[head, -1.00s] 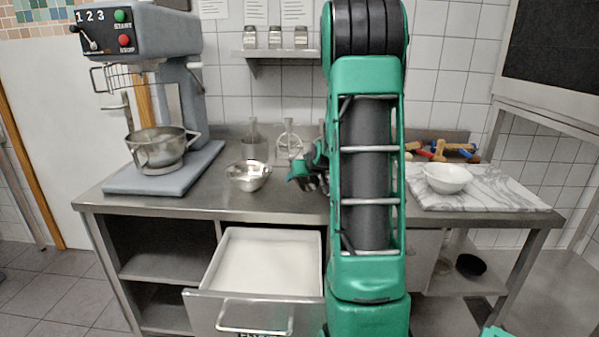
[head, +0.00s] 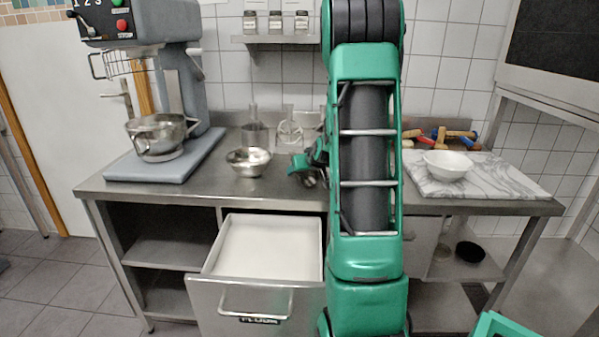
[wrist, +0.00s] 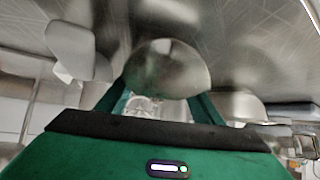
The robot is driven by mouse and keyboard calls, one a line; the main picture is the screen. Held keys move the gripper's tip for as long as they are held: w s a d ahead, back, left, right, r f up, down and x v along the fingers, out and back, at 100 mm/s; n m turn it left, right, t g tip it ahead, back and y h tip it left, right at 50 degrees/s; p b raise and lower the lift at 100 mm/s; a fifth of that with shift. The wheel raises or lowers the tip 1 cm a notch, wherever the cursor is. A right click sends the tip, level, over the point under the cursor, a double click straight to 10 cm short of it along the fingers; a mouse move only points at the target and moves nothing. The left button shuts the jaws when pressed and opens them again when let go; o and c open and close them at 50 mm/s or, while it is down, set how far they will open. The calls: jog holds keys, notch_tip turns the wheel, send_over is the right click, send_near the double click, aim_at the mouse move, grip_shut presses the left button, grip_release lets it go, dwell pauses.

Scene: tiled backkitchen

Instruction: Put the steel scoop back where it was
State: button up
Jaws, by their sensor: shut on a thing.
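My gripper (head: 310,165) is over the steel counter, left of my forearm in the head view. In the wrist view its two green fingers (wrist: 160,98) are on either side of a rounded steel piece, which I take to be the steel scoop (wrist: 166,66). The scoop's handle is not clear there. In the head view the scoop is a small grey patch by the fingers, partly hidden. Below, a drawer (head: 207,262) stands open, filled with white flour-like stuff.
A steel bowl (head: 248,168) stands on the counter (head: 205,190) left of my gripper, with glassy utensils behind it. A mixer (head: 175,85) stands at the left. A white bowl (head: 447,168) rests on a marble slab (head: 500,180) at the right.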

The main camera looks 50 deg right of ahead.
jog(key=shift+a+f, duration=0.1)
jog(key=shift+f, duration=0.5)
